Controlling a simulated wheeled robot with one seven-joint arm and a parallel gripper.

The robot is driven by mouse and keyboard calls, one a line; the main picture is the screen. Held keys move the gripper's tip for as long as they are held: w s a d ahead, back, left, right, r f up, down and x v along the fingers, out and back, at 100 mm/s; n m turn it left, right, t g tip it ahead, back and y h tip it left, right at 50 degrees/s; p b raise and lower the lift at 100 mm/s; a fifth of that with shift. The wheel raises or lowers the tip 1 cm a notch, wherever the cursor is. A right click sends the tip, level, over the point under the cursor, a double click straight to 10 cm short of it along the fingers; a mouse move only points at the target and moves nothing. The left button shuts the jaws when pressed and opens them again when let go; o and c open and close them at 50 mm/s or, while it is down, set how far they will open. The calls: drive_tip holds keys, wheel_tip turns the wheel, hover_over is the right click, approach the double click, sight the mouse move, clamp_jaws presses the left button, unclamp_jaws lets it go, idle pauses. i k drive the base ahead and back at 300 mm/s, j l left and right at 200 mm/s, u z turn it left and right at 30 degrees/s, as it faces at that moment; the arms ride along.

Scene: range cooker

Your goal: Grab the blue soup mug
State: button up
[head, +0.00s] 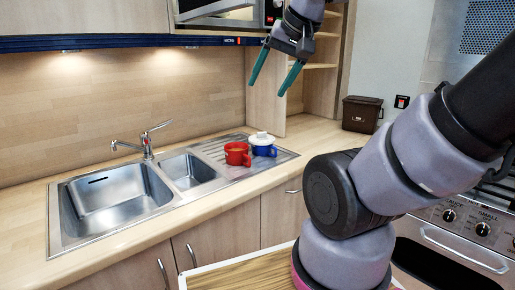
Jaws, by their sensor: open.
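The blue mug (264,150) stands on the drainboard at the right end of the sink. It has a white lid or top, and its handle points right. A red mug (237,154) stands just left of it, very close; I cannot tell whether they touch. My gripper (272,91) is high above and behind the mugs in the picture, with its two green fingers pointing down and apart. It is open and empty, well clear of the blue mug.
The steel sink (115,232) with its tap (148,146) lies left of the mugs. A dark brown box (361,114) stands on the counter at right. Open shelves (322,50) and a microwave (225,12) are near my gripper. The cooker (455,240) is at lower right.

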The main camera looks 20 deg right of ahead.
sight(256, 150)
drive_tip(key=i+l+u, duration=0.15)
drive_tip(key=l, duration=0.25)
drive_tip(key=i+l+u, duration=0.15)
drive_tip(key=l, duration=0.25)
drive_tip(key=i+l+u, duration=0.15)
drive_tip(key=l, duration=0.3)
drive_tip(key=l+u, duration=0.15)
drive_tip(key=l, duration=0.25)
